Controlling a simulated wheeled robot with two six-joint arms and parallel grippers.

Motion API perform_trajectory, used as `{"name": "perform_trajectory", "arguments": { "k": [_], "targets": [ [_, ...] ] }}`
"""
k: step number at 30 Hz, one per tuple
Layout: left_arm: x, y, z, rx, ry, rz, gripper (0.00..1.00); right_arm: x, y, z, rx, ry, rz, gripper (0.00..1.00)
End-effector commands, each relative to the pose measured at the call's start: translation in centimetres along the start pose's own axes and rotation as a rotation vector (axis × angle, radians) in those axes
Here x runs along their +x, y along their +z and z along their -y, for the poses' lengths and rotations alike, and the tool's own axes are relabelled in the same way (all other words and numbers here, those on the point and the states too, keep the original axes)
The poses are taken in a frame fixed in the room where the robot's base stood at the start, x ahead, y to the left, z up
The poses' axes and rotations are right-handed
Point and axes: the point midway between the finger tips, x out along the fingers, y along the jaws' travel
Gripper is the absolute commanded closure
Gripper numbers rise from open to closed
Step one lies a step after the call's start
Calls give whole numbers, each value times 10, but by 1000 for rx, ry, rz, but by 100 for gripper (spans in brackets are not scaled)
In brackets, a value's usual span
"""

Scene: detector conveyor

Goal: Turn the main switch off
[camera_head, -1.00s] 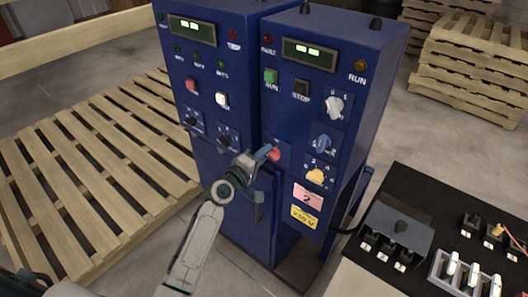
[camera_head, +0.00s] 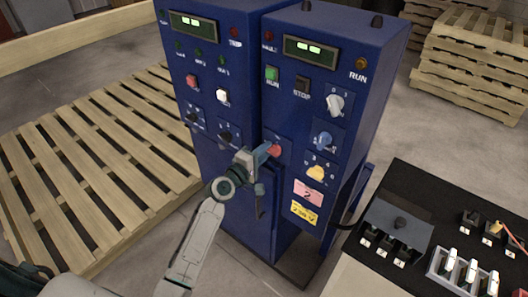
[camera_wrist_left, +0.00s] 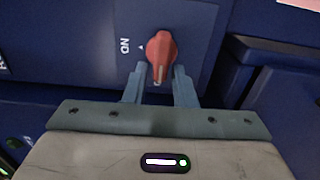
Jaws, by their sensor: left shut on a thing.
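A red rotary knob (camera_head: 274,151) sits on the front of the right-hand blue cabinet, low on its left side. It also shows in the left wrist view (camera_wrist_left: 160,48), with its pale pointer mark toward the gripper. A small arrow and the letters "ND" are beside it on the panel. My left gripper (camera_head: 266,153) is at the knob. In the left wrist view its fingers (camera_wrist_left: 159,82) stand on either side of the knob's lower part and are shut on it. My right gripper is not in view.
White (camera_head: 335,105), blue (camera_head: 323,140) and yellow (camera_head: 316,172) knobs are to the right on the same cabinet. A black panel with terminals and switches (camera_head: 400,205) is at lower right. Wooden pallets (camera_head: 95,160) lie at left.

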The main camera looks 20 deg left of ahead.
Motion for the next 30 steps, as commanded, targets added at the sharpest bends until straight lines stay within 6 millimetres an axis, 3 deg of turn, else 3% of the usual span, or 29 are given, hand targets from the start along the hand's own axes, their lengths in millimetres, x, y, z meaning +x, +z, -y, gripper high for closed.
{"name": "perform_trajectory", "arguments": {
  "k": [2, 14, 24, 30],
  "targets": [
    [0, 1, 2, -2, -5, 2, 65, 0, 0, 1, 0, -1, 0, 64],
    [-9, 0, 2, 3, -3, 0, 65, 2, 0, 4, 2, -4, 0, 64],
    [-74, 0, 4, 4, -4, 1, 65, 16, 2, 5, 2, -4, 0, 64],
    [-101, 1, 3, 2, -5, 1, 65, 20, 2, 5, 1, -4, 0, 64]
  ]
}}
